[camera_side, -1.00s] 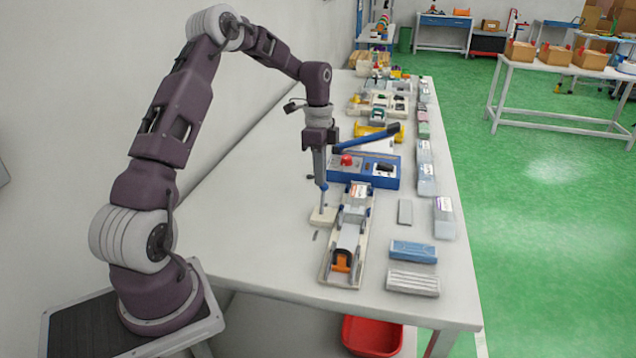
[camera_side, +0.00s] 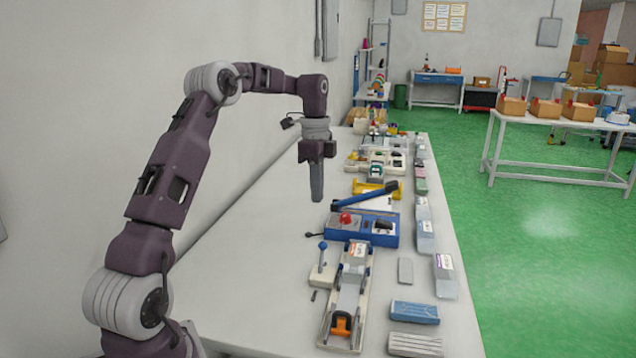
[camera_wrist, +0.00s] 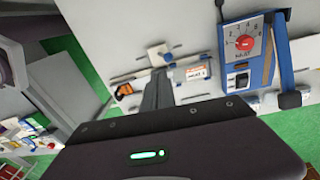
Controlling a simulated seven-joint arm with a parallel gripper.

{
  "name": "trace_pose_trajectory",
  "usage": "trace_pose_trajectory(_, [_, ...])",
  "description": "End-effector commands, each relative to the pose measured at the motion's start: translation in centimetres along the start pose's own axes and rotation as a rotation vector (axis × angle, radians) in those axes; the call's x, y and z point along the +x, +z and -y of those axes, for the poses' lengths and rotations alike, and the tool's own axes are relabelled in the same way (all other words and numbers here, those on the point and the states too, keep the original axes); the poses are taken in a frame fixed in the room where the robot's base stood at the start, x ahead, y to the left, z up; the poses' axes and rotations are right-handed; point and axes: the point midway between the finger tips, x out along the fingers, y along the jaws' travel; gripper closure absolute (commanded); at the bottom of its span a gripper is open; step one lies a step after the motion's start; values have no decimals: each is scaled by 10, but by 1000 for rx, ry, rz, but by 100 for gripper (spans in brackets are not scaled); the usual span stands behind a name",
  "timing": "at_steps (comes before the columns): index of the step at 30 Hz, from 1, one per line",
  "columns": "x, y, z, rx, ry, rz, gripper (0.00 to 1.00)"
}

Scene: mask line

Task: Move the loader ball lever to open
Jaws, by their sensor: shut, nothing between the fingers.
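The ball lever (camera_side: 322,257) is a thin stick with a blue ball on top, standing nearly upright on a small cream base (camera_side: 320,277). It is beside the left edge of the long loader fixture (camera_side: 350,285), which has an orange clamp (camera_side: 341,323) at its near end. My gripper (camera_side: 317,198) is shut and empty, pointing down, above the lever and apart from it. In the wrist view my shut fingers (camera_wrist: 158,88) point towards the lever's pale base (camera_wrist: 154,54). Whether the lever stands at open is not readable.
A blue control box (camera_side: 350,228) with a red knob (camera_side: 346,218) and a long blue-handled lever (camera_side: 364,195) stand behind the fixture. Grey and blue blocks (camera_side: 415,312) lie to its right. The table left of the lever is mostly clear.

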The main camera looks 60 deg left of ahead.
Motion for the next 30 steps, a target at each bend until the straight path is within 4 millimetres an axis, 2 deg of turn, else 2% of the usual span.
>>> trace_pose_trajectory(6, [-20, 1, 11, -1, 0, -1, 100])
trace_pose_trajectory(20, [-22, 1, 11, -1, 1, 0, 100])
trace_pose_trajectory(22, [-26, -4, 6, -6, -8, 5, 100])
trace_pose_trajectory(23, [-32, -10, 0, -14, -19, 10, 100])
trace_pose_trajectory(26, [-64, -42, -45, -84, -92, 34, 100])
trace_pose_trajectory(28, [-86, -64, -95, -171, -166, 31, 100])
trace_pose_trajectory(29, [-93, -70, -119, -214, -200, 22, 100])
trace_pose_trajectory(30, [-100, -76, -150, -273, -240, 2, 100])
